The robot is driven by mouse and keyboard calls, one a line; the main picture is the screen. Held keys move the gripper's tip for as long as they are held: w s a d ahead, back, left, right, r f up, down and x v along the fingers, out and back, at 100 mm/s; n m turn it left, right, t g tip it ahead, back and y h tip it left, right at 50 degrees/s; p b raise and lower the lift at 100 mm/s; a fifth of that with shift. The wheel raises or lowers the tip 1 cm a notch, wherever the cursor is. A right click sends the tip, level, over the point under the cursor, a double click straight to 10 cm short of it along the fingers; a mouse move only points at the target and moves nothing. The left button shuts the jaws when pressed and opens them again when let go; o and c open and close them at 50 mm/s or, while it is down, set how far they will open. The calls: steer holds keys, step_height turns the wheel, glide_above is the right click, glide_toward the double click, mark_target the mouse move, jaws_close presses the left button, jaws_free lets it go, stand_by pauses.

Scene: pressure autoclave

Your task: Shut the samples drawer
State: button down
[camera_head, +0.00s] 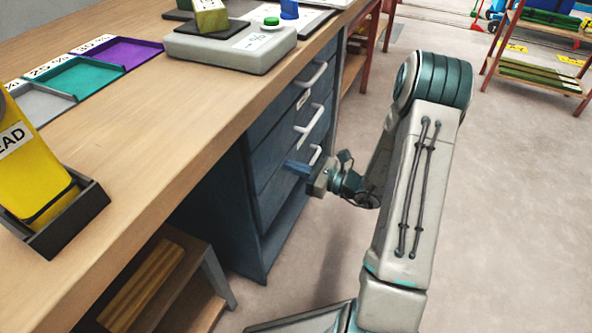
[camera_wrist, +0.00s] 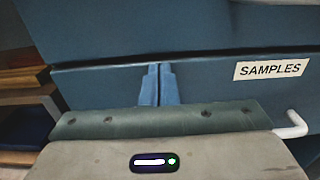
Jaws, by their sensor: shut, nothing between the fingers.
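The samples drawer (camera_wrist: 215,90) has a blue front with a white SAMPLES label (camera_wrist: 270,69) and a white bar handle (camera_wrist: 290,124) at its right. In the head view it appears to be the lower drawer (camera_head: 280,192), partly behind my gripper. My gripper (camera_head: 292,166) is at its front, left of the handle (camera_head: 315,154). The blue fingers of my gripper (camera_wrist: 158,72) are together and empty, pointing at the upper part of the drawer front. I cannot tell whether the tips touch it. A dark seam runs above the front; any remaining gap is too small to judge.
Other drawers with white handles (camera_head: 311,120) are above it, under the wooden bench (camera_head: 165,125). A low shelf with a wooden block (camera_head: 143,285) is left of the cabinet. The floor (camera_head: 480,220) at right is clear up to a red-framed rack (camera_head: 540,70).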

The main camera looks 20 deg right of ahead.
steer(key=shift+w+a+r, duration=0.1)
steer(key=shift+w+a, duration=0.15)
steer(key=shift+w, duration=0.05)
